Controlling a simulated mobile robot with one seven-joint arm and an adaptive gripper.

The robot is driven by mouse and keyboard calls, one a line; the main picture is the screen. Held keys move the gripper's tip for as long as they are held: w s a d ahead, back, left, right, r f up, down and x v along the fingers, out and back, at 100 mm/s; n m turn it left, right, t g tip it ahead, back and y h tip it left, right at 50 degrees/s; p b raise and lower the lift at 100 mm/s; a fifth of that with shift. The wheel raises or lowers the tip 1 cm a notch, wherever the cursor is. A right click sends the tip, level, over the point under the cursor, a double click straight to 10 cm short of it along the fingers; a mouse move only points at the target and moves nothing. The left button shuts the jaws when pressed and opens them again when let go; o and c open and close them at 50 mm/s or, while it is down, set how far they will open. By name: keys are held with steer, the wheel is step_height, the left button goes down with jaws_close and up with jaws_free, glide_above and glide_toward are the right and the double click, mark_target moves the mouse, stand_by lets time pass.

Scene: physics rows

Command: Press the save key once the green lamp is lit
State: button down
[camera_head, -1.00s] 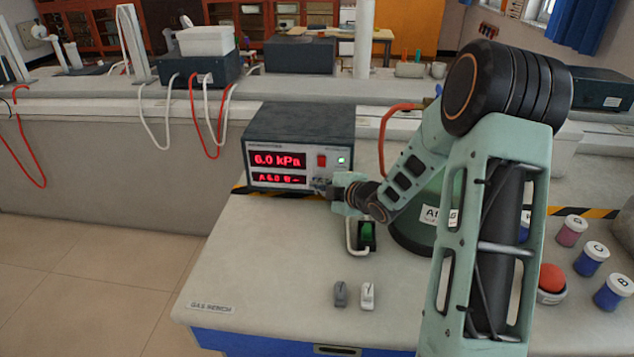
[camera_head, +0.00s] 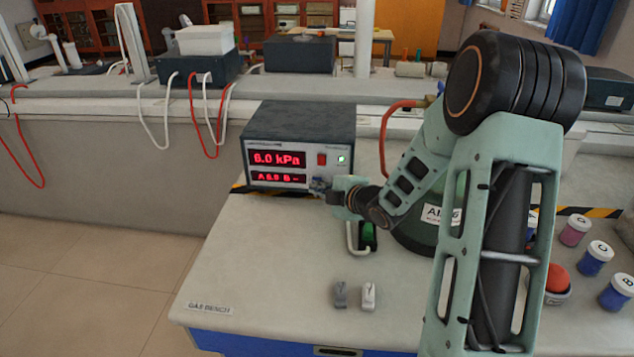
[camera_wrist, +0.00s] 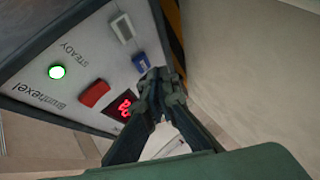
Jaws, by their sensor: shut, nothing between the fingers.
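The meter box (camera_head: 298,125) stands on the bench with red digits reading 6.0 kPa and a second row that seems to read A 6.0 B --. Its lamp (camera_wrist: 57,72) by the word STEADY is lit green in the wrist view; it looks pale and bright in the head view (camera_head: 341,159). A red switch (camera_wrist: 95,93), a blue key (camera_wrist: 139,62) and a pale grey key (camera_wrist: 122,27) are on the panel. I cannot read which is the save key. My gripper (camera_wrist: 158,76) is shut and empty, its tips close by the blue key; I cannot tell if they touch.
A green cylinder (camera_head: 415,232) with a red hose (camera_head: 384,140) stands right of the meter, behind my arm. The front left is clear.

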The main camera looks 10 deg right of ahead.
steer(key=shift+s+a+b, duration=0.25)
steer(key=shift+s, duration=0.5)
steer(key=shift+s+a+b, duration=0.25)
steer(key=shift+s, duration=0.45)
steer(key=shift+s+a+b, duration=0.25)
steer(key=shift+s, duration=0.5)
